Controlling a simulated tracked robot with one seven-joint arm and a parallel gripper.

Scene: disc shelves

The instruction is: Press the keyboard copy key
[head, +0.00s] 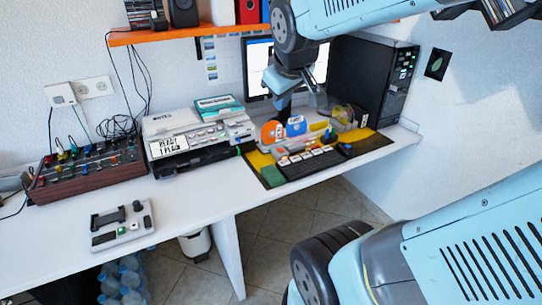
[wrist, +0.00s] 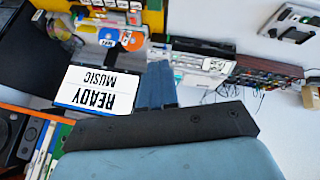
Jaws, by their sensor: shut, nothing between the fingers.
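The keyboard (head: 308,163) lies on a yellow and dark mat (head: 262,160) on the desk, in front of the monitor. It has a row of light keys and a few coloured ones; I cannot read which one is the copy key. In the wrist view, turned upside down, a few keys (wrist: 110,4) show at the top edge. My gripper (head: 284,112) is above and behind the keyboard, in front of the monitor (head: 258,68), apart from the keys. Its blue fingers (wrist: 158,72) are together and empty. The monitor screen (wrist: 96,90) reads "READY MUSIC".
An orange disc (head: 272,132) and a blue disc (head: 296,126) stand behind the keyboard. A printer-like device (head: 200,135) stands left, a mixer (head: 88,168) farther left. A black computer tower (head: 372,80) stands right. An orange shelf (head: 185,32) hangs above.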

